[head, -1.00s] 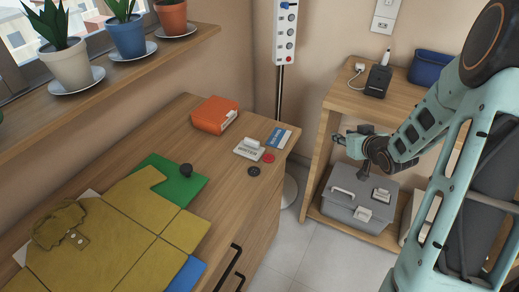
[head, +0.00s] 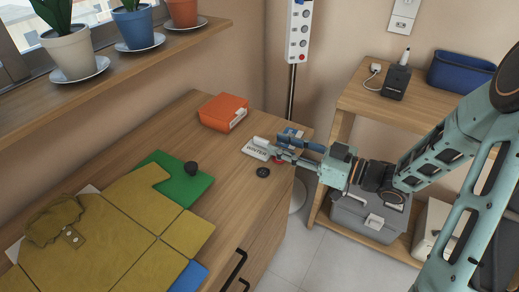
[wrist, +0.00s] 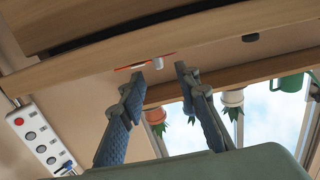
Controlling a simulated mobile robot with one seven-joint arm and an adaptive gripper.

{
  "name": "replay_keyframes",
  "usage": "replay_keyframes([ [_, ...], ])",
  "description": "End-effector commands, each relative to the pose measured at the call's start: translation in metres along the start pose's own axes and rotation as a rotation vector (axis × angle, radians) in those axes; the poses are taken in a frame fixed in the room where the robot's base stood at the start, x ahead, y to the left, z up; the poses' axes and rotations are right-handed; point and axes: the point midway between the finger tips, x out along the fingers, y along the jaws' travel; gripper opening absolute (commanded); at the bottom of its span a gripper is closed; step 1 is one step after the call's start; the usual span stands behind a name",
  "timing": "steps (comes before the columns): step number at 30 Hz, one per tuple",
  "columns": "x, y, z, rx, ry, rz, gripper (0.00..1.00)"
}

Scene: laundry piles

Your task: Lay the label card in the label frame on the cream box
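The white label card (head: 254,152), with "WINTER" printed on it and a pale raised tab, lies on the wooden dresser top. My gripper (head: 279,145) is open just right of the card, its fingers pointing left toward the tab. No contact can be made out. In the wrist view the two fingers (wrist: 160,74) are spread with nothing between them; a small pale piece shows beyond their tips. A cream box (head: 432,228) stands on the low shelf at right, partly hidden by my arm. Its label frame cannot be made out.
Folded mustard cloth (head: 110,235) covers the dresser's left part. A grey toolbox (head: 368,217) stands beside the cream box.

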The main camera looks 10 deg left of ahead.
Motion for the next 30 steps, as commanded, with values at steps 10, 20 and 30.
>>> replay_keyframes([
  [10, 0.038, -0.002, 0.006, -0.003, -0.001, -0.003, 0.3],
  [20, 0.064, 0.0, 0.003, -0.001, -0.001, 0.002, 0.3],
  [30, 0.063, 0.0, 0.003, 0.0, -0.001, 0.002, 0.07],
])
